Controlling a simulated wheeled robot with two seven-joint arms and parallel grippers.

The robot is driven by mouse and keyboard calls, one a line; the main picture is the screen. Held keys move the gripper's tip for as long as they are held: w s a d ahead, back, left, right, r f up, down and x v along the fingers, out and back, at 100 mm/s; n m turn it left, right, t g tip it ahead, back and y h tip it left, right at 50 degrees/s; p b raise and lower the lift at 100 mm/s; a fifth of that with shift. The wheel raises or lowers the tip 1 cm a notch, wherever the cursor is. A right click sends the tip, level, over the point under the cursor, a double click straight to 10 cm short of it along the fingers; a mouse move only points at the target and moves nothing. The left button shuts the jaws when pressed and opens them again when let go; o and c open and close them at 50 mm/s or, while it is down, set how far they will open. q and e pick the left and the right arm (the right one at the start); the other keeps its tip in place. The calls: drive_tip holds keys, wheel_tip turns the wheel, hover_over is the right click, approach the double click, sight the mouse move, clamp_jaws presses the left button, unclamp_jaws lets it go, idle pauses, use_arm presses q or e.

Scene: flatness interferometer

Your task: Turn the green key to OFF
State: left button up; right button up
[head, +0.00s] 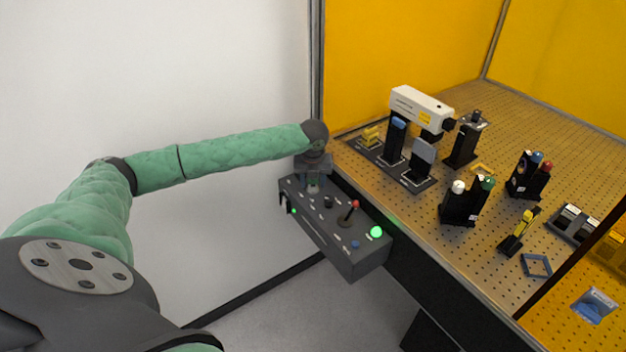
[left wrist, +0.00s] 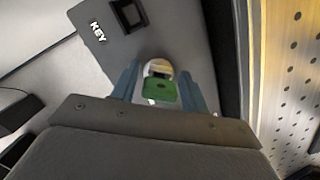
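The green key (left wrist: 160,90) sits in a round silver lock on the sloping top of a dark grey control box (head: 341,246). My left gripper (head: 314,182) is over the far left end of the box. In the left wrist view its two blue fingers (left wrist: 160,84) stand on both sides of the key, very close to it. I cannot tell whether they touch it. In the head view the gripper mostly hides the key. My right gripper is not in view.
The box also carries a red-topped lever (head: 353,205), a lit green button (head: 376,232), a blue button (head: 355,244) and a black knob (head: 328,202). A perforated optical table (head: 530,120) with several mounts lies to the right. A white wall is at the left.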

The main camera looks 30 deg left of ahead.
use_arm(q)
drive_tip(key=c, duration=0.7)
drive_tip(key=shift+o, duration=0.2)
drive_tip(key=shift+r+m+p, duration=0.1)
drive_tip(key=shift+m+p, duration=0.2)
drive_tip(key=shift+p, duration=0.05)
drive_tip(key=shift+m+p, duration=0.3)
drive_tip(key=shift+m, duration=0.5)
